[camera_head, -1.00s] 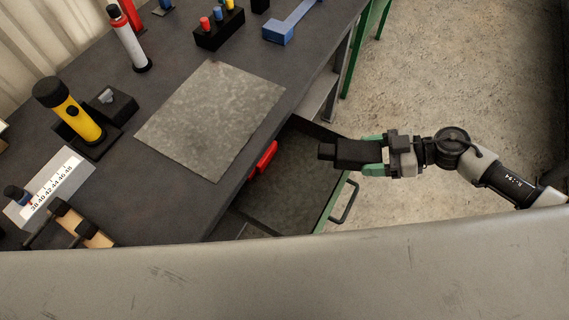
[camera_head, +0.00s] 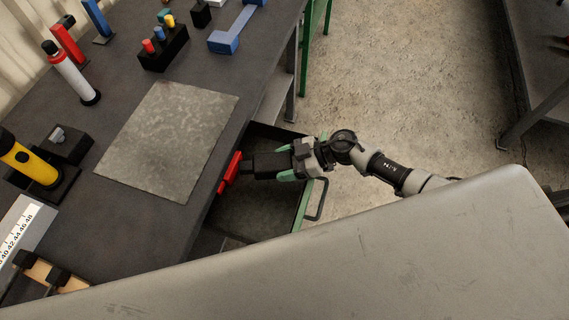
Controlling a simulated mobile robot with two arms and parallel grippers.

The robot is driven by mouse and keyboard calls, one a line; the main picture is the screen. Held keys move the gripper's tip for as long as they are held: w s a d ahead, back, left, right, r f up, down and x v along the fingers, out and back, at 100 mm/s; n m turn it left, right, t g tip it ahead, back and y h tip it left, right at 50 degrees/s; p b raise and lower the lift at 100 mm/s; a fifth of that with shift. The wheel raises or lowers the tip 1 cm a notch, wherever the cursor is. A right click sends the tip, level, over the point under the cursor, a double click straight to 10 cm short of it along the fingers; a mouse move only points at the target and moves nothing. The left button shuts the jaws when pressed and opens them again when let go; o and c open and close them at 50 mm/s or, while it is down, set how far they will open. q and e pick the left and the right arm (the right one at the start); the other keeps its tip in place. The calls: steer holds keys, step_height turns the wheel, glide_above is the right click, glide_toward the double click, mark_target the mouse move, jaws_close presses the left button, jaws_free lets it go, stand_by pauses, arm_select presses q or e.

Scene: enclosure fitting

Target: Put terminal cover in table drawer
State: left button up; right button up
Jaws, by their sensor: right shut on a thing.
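My right gripper (camera_head: 290,168) is shut on a black block-like piece, which I take to be the terminal cover (camera_head: 267,165). It holds the cover roughly level, pointing left, above the open table drawer (camera_head: 252,212). The drawer is pulled out from under the dark table (camera_head: 120,235). It has a dark inside, a green front and a bar handle (camera_head: 317,199). The cover's left end is close to a red piece (camera_head: 230,172) at the table edge; I cannot tell whether they touch. My left gripper is out of view.
A large pale grey scuffed surface (camera_head: 400,260) fills the foreground and hides the near side. On the table are a grey metal sheet (camera_head: 168,140), a yellow flashlight (camera_head: 28,163), a red-and-white cylinder (camera_head: 72,75) and a black block with coloured pegs (camera_head: 163,48).

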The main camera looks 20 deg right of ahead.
steer(key=shift+f, duration=0.25)
steer(key=shift+s+f, duration=0.1)
steer(key=shift+f, duration=0.5)
steer(key=o, duration=1)
steer(key=shift+s+f, duration=0.1)
steer(key=shift+f, duration=0.05)
steer(key=shift+c, duration=0.2)
steer(key=shift+b, duration=0.3)
steer(key=shift+s, duration=0.1)
steer(key=r+v, duration=0.1)
steer(key=v, duration=1.1)
steer(key=shift+w+r, duration=0.3)
steer(key=shift+r, duration=0.1)
